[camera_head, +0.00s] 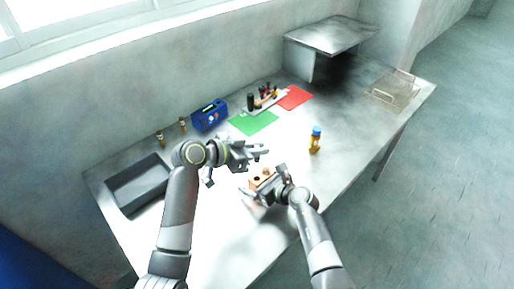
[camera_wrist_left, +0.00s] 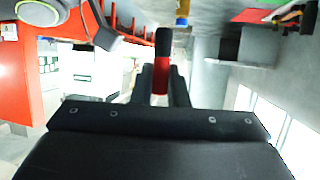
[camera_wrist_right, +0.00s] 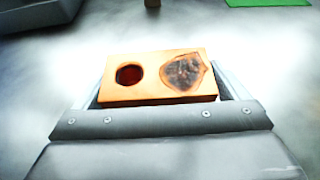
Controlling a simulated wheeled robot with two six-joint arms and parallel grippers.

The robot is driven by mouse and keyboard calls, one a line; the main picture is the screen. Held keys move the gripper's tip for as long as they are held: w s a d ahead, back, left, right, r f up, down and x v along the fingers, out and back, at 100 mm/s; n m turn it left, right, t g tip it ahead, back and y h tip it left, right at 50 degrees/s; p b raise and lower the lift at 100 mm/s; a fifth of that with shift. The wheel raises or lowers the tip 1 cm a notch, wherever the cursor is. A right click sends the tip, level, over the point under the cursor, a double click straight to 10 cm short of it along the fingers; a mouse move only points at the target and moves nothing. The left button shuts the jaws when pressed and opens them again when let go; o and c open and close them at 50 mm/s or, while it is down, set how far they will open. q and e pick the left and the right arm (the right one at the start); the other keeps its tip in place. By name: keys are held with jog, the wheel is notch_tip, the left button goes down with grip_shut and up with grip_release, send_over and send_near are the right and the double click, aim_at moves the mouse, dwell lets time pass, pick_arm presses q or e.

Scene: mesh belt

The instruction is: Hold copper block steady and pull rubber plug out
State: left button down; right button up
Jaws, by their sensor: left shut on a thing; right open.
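In the right wrist view the copper block (camera_wrist_right: 150,92) shows a dark red hole on the left and a dark, blackened opening on the right. My right gripper (camera_head: 264,181) is open, with a finger on each side of the block. My left gripper (camera_head: 262,150) is above and behind the block, shut on the rubber plug (camera_wrist_left: 162,72), which looks black with a red band. The plug is apart from the block and hard to make out in the head view.
A blue-capped amber bottle (camera_head: 315,142) stands right of my grippers. A wire basket (camera_head: 393,91) is far right.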

jog(key=v, duration=1.2)
